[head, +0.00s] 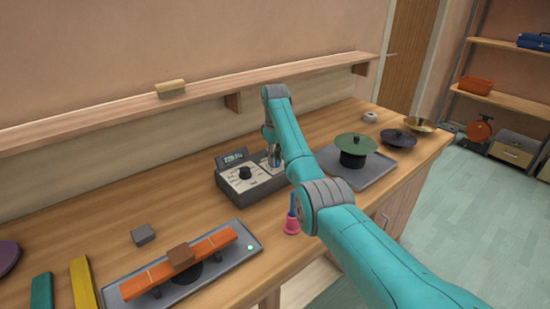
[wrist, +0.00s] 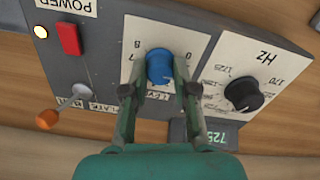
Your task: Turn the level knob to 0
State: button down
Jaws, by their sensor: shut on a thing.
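The control box (head: 230,184) sits on the wooden bench, below my gripper (head: 274,158) in the head view. In the wrist view, the blue level knob (wrist: 159,63) stands on a white dial plate that appears upside down. My gripper (wrist: 161,82) has one finger on each side of the knob and is shut on it. The 0 mark shows to the right of the knob, with 7 and 8 to its left. The knob's pointer cannot be made out, and the LEVEL label is partly hidden by the fingers. In the head view my arm hides the level knob.
A black Hz knob (wrist: 244,93) and green display (wrist: 222,138) lie right of the level knob. A red power switch (wrist: 69,39) and an orange-tipped lever (wrist: 48,119) are on the left. A pink bell (head: 292,224) stands near my arm.

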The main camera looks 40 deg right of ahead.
jog(key=n, duration=0.5)
jog(key=shift+n, duration=0.3)
dwell(0.5)
jog(key=c, duration=0.9)
grip_release()
jog(key=shift+r, duration=3.7)
